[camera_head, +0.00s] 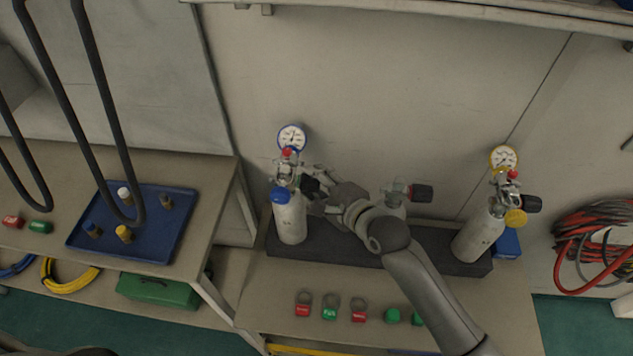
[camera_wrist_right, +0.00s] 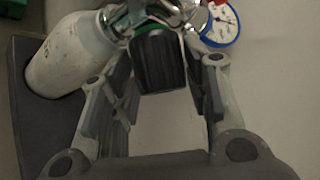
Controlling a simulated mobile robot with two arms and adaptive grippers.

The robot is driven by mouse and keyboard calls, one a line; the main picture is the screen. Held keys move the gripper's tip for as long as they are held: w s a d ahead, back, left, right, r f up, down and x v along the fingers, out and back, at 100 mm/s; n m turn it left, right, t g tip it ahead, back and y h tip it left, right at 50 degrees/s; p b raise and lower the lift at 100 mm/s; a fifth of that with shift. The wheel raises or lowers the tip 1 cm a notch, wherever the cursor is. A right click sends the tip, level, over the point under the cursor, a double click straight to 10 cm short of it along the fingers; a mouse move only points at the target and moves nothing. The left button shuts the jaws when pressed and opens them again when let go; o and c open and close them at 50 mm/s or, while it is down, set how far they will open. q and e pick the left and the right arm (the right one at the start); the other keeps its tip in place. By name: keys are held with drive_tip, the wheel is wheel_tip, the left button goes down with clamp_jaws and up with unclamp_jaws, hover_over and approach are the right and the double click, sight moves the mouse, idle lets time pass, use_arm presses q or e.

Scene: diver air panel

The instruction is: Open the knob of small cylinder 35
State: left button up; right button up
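A small white cylinder (camera_head: 291,220) stands at the left of the dark base, with a blue-rimmed gauge (camera_head: 292,137), a blue cap and a black knob (camera_head: 309,186) on its right side. My right gripper (camera_head: 314,190) is at this knob. The cylinder (camera_wrist_right: 72,55) and gauge (camera_wrist_right: 221,24) also show there. My left gripper is not in view.
A right cylinder (camera_head: 476,236) has a yellow gauge (camera_head: 504,158). A blue tray (camera_head: 154,246) is on the left table.

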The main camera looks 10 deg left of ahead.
drive_tip(key=c, duration=0.5)
drive_tip(key=shift+c, duration=0.2)
drive_tip(key=shift+o, duration=0.2)
drive_tip(key=shift+f+n+t+y+b, duration=0.35)
drive_tip(key=shift+t+b, duration=0.25)
drive_tip(key=shift+b, duration=0.4)
drive_tip(key=n+t+y+b, duration=0.2)
drive_tip(key=n+b, duration=0.1)
drive_tip(key=b, duration=0.4)
drive_tip(key=shift+r+t, duration=0.1)
drive_tip(key=shift+t, duration=0.3)
drive_tip(key=shift+c, duration=0.2)
drive_tip(key=shift+r+n+b, duration=0.2)
drive_tip(key=shift+n+b, duration=0.15)
drive_tip(key=shift+b, duration=0.25)
